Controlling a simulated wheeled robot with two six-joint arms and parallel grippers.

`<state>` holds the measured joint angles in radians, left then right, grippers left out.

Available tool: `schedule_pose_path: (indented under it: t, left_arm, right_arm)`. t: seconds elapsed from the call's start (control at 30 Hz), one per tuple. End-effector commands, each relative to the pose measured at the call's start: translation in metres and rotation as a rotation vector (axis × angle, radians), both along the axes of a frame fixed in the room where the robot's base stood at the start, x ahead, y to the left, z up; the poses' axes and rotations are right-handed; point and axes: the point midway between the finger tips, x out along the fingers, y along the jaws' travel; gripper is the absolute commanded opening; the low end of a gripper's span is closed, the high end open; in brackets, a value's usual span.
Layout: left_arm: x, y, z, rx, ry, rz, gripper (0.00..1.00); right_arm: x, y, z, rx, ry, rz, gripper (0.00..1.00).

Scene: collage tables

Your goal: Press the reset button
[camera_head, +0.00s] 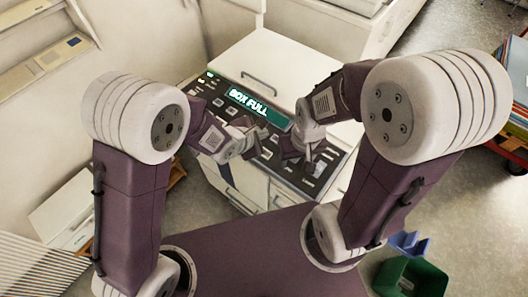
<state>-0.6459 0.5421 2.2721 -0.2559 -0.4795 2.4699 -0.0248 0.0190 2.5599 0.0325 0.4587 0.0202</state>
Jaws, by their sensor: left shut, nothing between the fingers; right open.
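A dark control panel (216,92) lies on top of a white cabinet machine in the middle of the view. Its green-lit display (250,103) reads "BOX FULL". Several small buttons and labels sit around the display and toward the panel's right end. The labels are too small to read, so I cannot tell which button is reset. My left gripper (248,136) is shut and empty over the panel's near edge, below the display. My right gripper (301,156) is open over the panel's right part. Both grippers hide some buttons, and I cannot tell whether either touches the panel.
A white cabinet lid (280,62) rises directly behind the panel. A green bin (412,277) stands on the floor at the lower right, with a blue item beside it. A red cart (510,150) with stacked sheets is at the right edge. Grey floor lies between.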

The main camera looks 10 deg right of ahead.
Motion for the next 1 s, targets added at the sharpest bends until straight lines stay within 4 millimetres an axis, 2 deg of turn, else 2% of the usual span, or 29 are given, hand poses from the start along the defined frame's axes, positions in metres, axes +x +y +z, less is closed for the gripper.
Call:
schedule_pose_path:
  t: [0.43,0.63,1.0]
  left_arm:
    - [0.0,0.0,-0.065,0.0,0.0,0.0,0.0]
    - [0.0,0.0,-0.082,0.0,0.0,0.0,0.0]
    - [0.0,0.0,-0.082,0.0,0.0,0.0,0.0]
  right_arm:
    - [0.0,0.0,-0.068,0.0,0.0,0.0,0.59]
    - [0.0,0.0,-0.077,0.0,0.0,0.0,0.59]
    - [0.0,0.0,-0.076,0.0,0.0,0.0,0.59]
